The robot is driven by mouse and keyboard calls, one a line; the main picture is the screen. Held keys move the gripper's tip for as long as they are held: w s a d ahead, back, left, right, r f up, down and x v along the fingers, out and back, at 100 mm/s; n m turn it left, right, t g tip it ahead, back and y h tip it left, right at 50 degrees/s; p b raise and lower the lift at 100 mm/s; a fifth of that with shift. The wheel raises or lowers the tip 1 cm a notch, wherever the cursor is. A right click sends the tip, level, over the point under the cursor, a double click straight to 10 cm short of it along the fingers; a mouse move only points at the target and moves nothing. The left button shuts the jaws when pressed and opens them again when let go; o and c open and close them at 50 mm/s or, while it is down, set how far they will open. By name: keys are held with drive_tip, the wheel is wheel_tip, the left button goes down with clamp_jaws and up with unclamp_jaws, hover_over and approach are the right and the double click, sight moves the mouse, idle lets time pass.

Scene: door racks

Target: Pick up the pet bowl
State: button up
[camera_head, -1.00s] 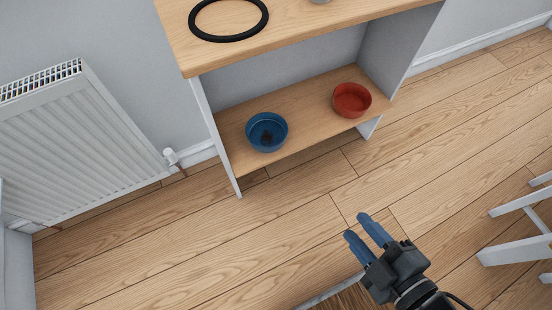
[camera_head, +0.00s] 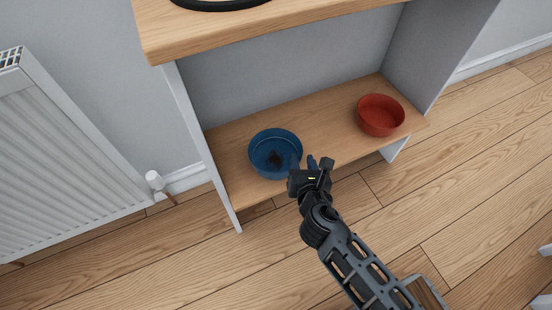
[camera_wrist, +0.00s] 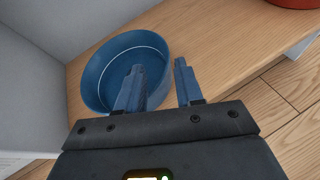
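A round blue bowl (camera_head: 268,142) with dark contents or a dark mark inside stands upright on the left of the low wooden shelf. A red bowl (camera_head: 380,115) stands on the same shelf to the right. My gripper (camera_head: 303,162) is at the right front side of the blue bowl. I cannot tell whether either finger touches the bowl.
The shelf (camera_head: 330,114) has side panels and a wooden top board (camera_head: 250,28) above, which holds a black ring (camera_head: 222,4). A white radiator (camera_head: 60,165) with a valve stands at the left. The floor in front is clear.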

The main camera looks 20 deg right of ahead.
sight(300, 151)
drive_tip(key=b+x, duration=0.2)
drive_tip(key=x, duration=0.4)
drive_tip(key=shift+s+d+f, duration=0.15)
clamp_jaws()
